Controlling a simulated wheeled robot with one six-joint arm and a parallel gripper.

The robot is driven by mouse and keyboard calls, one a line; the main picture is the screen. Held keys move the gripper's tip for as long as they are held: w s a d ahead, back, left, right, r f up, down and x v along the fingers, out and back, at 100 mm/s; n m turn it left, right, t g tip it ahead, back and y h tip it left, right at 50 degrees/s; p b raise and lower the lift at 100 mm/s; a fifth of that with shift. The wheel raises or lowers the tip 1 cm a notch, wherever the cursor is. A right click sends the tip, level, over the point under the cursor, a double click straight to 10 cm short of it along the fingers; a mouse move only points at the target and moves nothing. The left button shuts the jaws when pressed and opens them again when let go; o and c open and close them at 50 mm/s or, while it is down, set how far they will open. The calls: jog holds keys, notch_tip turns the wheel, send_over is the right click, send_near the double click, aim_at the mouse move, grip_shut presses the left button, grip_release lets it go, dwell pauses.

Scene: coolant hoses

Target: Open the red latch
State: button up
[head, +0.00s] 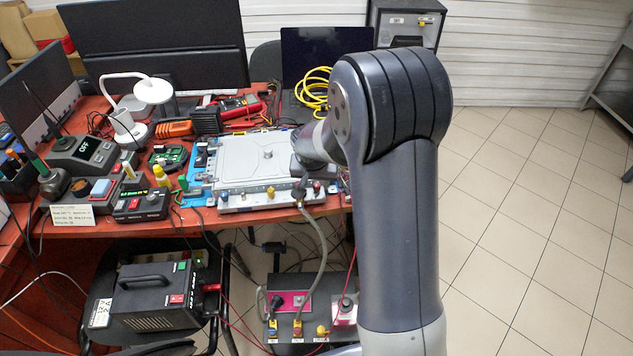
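A light-grey box or plate (245,163) lies on the red table, with a row of small coloured fittings along its front edge. One small reddish fitting (317,187) sits near the right end of that row. It may be the red latch, but it is too small to tell its shape or whether it is open. A grey hose (320,240) hangs down from a dark fitting (299,190) just left of it. My arm reaches over the right end of the plate. My gripper (307,166) shows only as a dark shape there, mostly hidden, and its fingers cannot be made out.
Below the table stands a grey unit with coloured connectors (297,328), beside a black power box (155,297). A lamp (135,105), controllers and tools crowd the table's left. A yellow cable coil (313,90) lies behind the plate. The tiled floor (530,210) at right is clear.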

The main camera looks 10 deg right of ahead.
aim_at(317, 187)
jog(key=shift+x, duration=1.2)
jog(key=shift+c, duration=0.2)
grip_shut()
